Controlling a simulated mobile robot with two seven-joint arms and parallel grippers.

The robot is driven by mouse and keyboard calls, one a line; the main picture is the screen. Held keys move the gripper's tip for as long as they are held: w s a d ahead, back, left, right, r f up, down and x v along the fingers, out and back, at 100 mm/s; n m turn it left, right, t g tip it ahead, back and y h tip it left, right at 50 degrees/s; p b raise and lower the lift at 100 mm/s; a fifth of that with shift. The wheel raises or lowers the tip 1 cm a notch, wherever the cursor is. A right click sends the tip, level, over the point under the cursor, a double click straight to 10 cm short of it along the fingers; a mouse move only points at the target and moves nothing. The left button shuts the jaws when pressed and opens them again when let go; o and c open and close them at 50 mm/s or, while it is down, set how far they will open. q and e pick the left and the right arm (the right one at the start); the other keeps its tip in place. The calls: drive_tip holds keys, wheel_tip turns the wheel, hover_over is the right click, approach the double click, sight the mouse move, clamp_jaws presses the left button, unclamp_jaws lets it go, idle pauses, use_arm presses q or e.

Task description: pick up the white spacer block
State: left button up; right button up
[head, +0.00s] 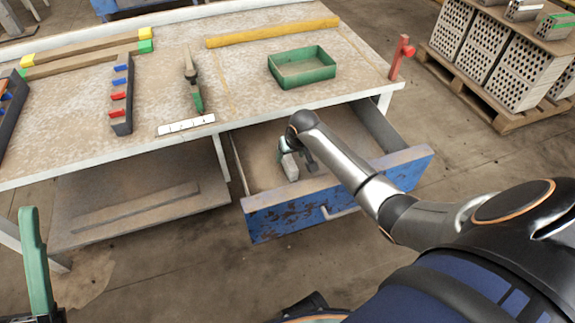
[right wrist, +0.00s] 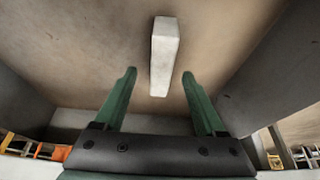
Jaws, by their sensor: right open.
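The white spacer block (head: 290,168) lies in the open blue drawer (head: 340,190), partly hidden by my right gripper in the head view. My right gripper (head: 295,157) reaches down into the drawer above the block. In the right wrist view the block (right wrist: 164,52) is a long pale bar on the brown drawer floor. The green fingers of my right gripper (right wrist: 158,76) are open and empty. The near end of the block shows between the fingertips, apart from both. A green finger of my left gripper (head: 36,262) shows at the lower left; its other finger is not clear.
The drawer walls stand close around my right gripper. The workbench (head: 150,80) above holds a green tray (head: 302,68), a yellow bar (head: 272,32), a brush-like tool (head: 192,80) and a white scale strip (head: 186,125). Bricks on a pallet (head: 480,90) stand at right.

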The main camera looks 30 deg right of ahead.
sight(288, 159)
drive_tip(key=b+x, duration=0.3)
drive_tip(key=x, duration=0.1)
drive_tip(key=shift+w+a, duration=0.1)
drive_tip(key=shift+w, duration=0.05)
drive_tip(key=shift+w+f+b, duration=0.3)
drive_tip(key=shift+f+b, duration=0.15)
drive_tip(key=shift+f, duration=0.1)
use_arm(q)
drive_tip(key=shift+n, duration=0.3)
drive_tip(key=f, duration=0.4)
drive_tip(key=shift+w+d+f, duration=0.15)
drive_tip(key=shift+d, duration=0.05)
use_arm(e)
clamp_jaws()
